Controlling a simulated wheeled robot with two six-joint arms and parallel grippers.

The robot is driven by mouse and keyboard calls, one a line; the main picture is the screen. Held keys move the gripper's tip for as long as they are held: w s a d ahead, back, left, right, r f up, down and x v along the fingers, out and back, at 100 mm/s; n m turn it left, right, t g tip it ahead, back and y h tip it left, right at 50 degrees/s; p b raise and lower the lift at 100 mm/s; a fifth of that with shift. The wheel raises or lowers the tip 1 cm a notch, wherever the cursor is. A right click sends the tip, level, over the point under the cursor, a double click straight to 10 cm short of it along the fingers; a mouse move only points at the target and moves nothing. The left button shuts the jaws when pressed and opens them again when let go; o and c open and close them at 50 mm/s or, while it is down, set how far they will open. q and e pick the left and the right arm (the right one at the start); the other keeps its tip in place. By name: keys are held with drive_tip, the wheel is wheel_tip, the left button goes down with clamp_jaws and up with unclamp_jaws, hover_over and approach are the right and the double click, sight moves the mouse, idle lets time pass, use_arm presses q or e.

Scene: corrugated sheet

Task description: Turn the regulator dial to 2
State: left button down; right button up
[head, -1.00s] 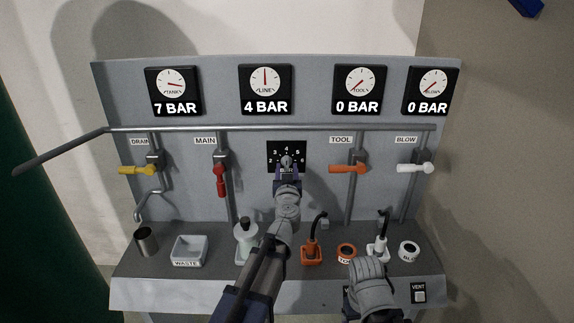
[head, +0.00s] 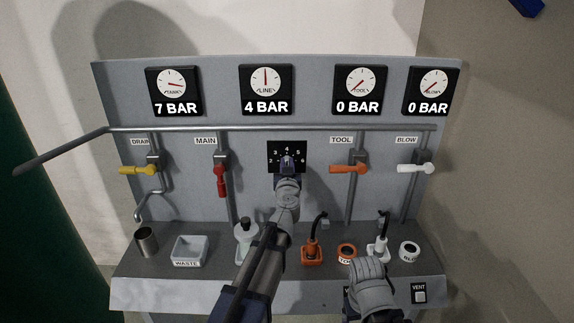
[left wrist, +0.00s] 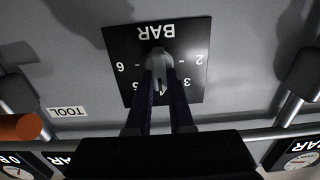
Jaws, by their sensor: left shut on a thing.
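The regulator dial is a grey knob (left wrist: 160,65) on a black square plate (head: 273,147) with white numbers from 2 to 6. My left gripper (head: 287,166) is shut on the knob, with one dark finger on each side of it. In the left wrist view, the plate appears upside down and the gripper (left wrist: 160,88) covers part of the scale. The knob seems to point towards 4, but its mark is mostly hidden. The LINE gauge (head: 266,88) above reads 4 BAR.
A horizontal pipe (head: 250,128) crosses above the dial. The red MAIN lever (head: 221,182) and orange TOOL lever (head: 347,169) flank it. Bottles, cups and a WASTE tray (head: 189,262) stand on the shelf below. My right arm is low at the front.

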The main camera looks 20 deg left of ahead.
use_arm(q)
drive_tip(key=shift+n, duration=0.3)
drive_tip(key=n, duration=0.3)
drive_tip(key=shift+a+n, duration=0.2)
drive_tip(key=shift+n, duration=0.2)
drive_tip(key=n, duration=0.8)
drive_tip(key=f+n+b, duration=0.1)
drive_tip(key=n, duration=0.4)
drive_tip(key=shift+s+a, duration=0.2)
drive_tip(key=shift+a, duration=0.15)
drive_tip(key=shift+f+n, duration=0.1)
drive_tip(key=shift+n, duration=0.3)
drive_tip(key=c, duration=0.8)
unclamp_jaws()
